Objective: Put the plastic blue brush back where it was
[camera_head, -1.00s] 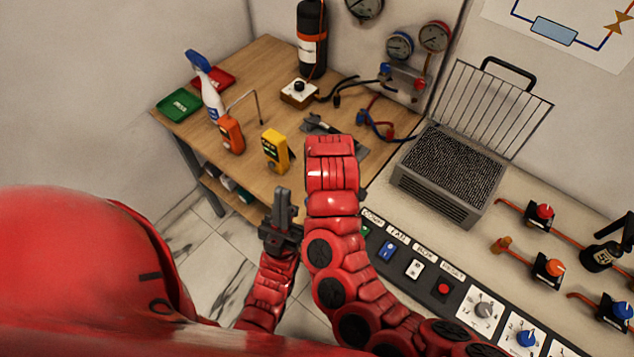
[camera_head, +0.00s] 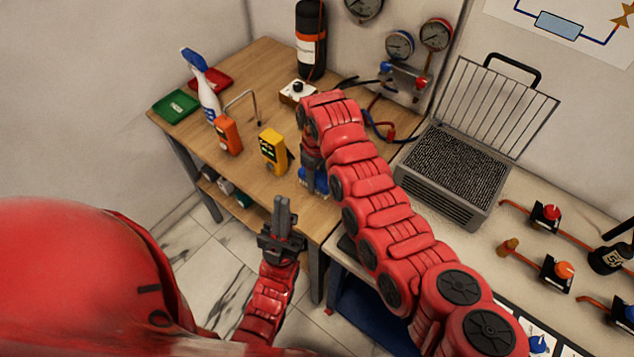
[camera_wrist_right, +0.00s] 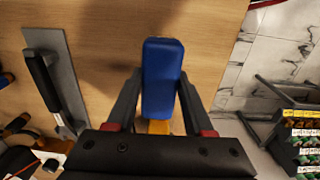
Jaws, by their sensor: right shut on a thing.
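The blue brush (camera_head: 314,181) is in my right gripper (camera_head: 312,163), over the wooden table near its front edge. In the right wrist view the brush (camera_wrist_right: 162,75) is a blue block with an orange part below it, between the two dark fingers of the right gripper (camera_wrist_right: 160,92). I cannot tell whether the brush touches the table. My left gripper (camera_head: 282,213) is empty, in front of the table edge, its fingers close together and pointing up.
A yellow meter (camera_head: 273,150), an orange meter (camera_head: 228,136), a spray bottle (camera_head: 206,90), and green (camera_head: 176,106) and red (camera_head: 216,79) trays stand on the wooden table (camera_head: 262,68). A flat metal tool with a black handle (camera_wrist_right: 42,80) lies left of the brush in the wrist view. A mesh-topped box (camera_head: 455,170) stands right.

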